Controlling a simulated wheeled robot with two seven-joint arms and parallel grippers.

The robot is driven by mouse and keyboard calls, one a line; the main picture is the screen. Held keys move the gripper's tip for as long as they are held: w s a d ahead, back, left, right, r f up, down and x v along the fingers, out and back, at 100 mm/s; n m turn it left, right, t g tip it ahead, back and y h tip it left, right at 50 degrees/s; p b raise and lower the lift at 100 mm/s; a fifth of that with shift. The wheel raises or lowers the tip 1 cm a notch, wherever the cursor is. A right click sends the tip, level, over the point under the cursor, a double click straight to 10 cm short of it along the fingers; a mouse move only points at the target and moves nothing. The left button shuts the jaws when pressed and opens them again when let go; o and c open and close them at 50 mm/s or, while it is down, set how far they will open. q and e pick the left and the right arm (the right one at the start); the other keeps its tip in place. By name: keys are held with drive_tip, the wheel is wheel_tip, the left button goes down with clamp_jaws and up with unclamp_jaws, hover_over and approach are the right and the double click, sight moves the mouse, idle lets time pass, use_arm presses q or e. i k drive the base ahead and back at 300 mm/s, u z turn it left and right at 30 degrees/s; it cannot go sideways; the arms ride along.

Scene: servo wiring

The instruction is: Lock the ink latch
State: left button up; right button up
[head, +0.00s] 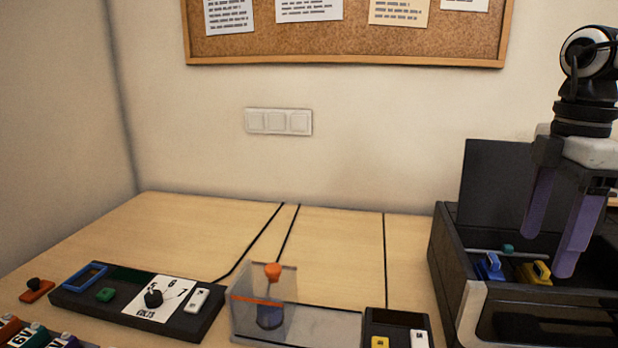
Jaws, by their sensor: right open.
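A dark box like an open printer (440,262) stands at the right, with its lid (492,185) raised at the back. Inside it sit a blue block (490,267) and a yellow block (535,272), side by side. A small teal piece (508,248) sits on a thin pale bar behind them; I cannot tell for sure which part is the ink latch. My right gripper (546,254) points down over the box with its purple fingers apart and nothing between them. Its fingers hide part of the box's interior. My left gripper is out of view.
A black panel with a volts dial (153,298) lies at the left. A clear case (262,300) with an orange-topped plunger stands mid-table. A small dark box (398,322) with yellow and white switches is beside the printer. The back of the table is clear except for cables.

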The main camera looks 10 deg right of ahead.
sight(507, 250)
drive_tip(key=k, duration=1.25)
